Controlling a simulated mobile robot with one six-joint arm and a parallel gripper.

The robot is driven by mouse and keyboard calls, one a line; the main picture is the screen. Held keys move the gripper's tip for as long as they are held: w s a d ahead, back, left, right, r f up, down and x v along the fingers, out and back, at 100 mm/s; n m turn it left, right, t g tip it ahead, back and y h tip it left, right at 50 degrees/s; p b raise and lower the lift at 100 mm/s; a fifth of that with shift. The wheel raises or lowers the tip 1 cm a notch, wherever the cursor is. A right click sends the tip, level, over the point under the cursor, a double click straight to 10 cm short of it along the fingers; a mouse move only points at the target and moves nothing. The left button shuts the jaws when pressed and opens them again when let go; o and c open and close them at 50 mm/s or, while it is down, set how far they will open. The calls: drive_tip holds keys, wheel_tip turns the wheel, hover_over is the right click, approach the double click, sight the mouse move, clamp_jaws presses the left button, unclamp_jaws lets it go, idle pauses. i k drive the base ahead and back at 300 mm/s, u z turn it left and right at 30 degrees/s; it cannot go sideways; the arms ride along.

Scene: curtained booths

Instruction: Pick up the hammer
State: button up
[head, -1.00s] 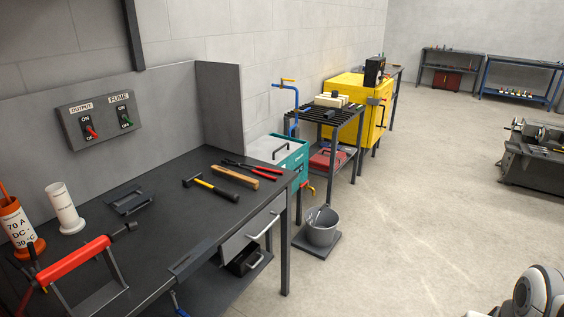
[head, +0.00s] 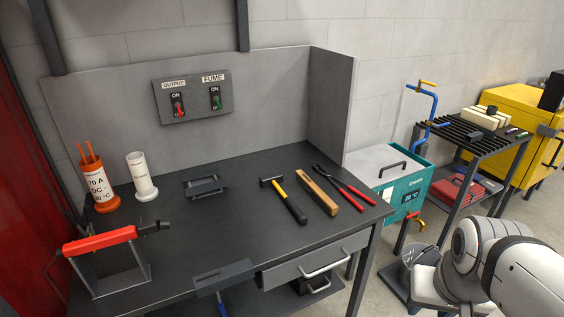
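The hammer (head: 284,199) lies on the dark workbench (head: 225,225), right of the middle. It has a dark head at the back left and a yellow and black handle that points toward the front right. A wooden-handled tool (head: 318,191) lies close to its right, apart from it. My arm shows as white links at the lower right, beyond the bench's right end. My gripper is not in view.
Red-handled tongs (head: 345,187) lie right of the wooden tool. A red-handled torch stand (head: 100,240), an orange rod container (head: 99,187) and a white cylinder (head: 142,176) stand at left. A dark tray (head: 205,187) lies behind. A teal box (head: 402,180) stands right of the bench.

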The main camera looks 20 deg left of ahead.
sight(274, 179)
drive_tip(key=u, duration=0.8)
drive_tip(key=i, duration=1.1)
drive_tip(key=u, duration=0.5)
drive_tip(key=k, duration=0.85)
drive_tip(key=u, duration=0.15)
drive_tip(key=i, duration=0.9)
drive_tip(key=z, duration=0.1)
